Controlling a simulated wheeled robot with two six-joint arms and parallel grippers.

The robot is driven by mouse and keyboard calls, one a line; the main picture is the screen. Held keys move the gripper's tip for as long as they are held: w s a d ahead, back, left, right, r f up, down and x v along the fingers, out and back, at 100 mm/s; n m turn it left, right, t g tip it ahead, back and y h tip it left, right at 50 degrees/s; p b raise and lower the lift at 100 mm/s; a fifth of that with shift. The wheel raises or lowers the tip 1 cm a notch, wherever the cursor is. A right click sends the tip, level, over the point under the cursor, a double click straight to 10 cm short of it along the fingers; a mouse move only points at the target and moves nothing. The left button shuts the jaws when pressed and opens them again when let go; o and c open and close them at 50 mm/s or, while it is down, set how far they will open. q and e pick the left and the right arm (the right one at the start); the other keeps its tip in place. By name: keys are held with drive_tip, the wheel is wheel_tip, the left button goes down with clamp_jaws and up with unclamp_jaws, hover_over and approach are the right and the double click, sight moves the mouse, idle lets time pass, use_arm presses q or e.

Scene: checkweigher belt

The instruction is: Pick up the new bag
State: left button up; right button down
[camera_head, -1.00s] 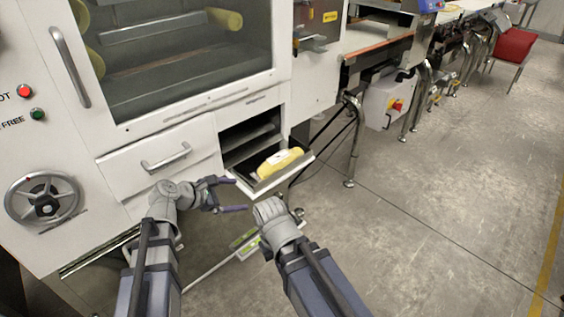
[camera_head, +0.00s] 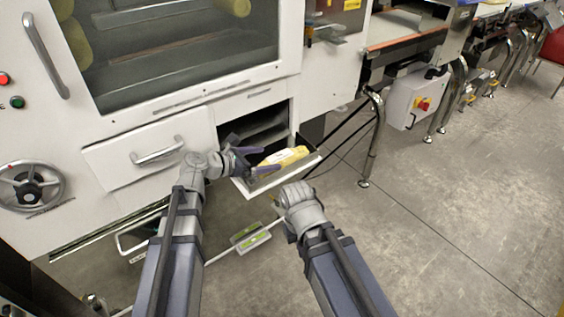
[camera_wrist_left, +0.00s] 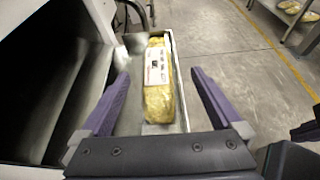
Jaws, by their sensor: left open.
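The yellow bag (camera_head: 286,160) with a white label lies in the open white tray (camera_head: 262,183) that juts from the machine's lower front. In the left wrist view the bag (camera_wrist_left: 158,95) lies lengthwise, label up, ahead of my fingers. My left gripper (camera_head: 256,159) is open and empty at the tray's left end, its fingers beside the near end of the bag. In the wrist view the fingers (camera_wrist_left: 160,95) stand apart to either side of the bag, not touching it. My right arm's end (camera_head: 300,205) is in front of the tray; its fingers are hidden.
The white machine has a closed drawer (camera_head: 150,155) left of the tray and a handwheel (camera_head: 30,187).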

sight(280, 156)
use_arm(q)
drive_tip(key=shift+x, duration=1.05)
drive_tip(key=shift+w+a+b+x, duration=0.15)
drive_tip(key=shift+b+x, duration=0.55)
drive_tip(key=shift+x, duration=0.55)
drive_tip(key=shift+w+a+b+x, duration=0.1)
drive_tip(key=shift+b+x, duration=0.55)
drive_tip(key=shift+x, duration=0.65)
drive_tip(key=shift+f, duration=0.15)
clamp_jaws()
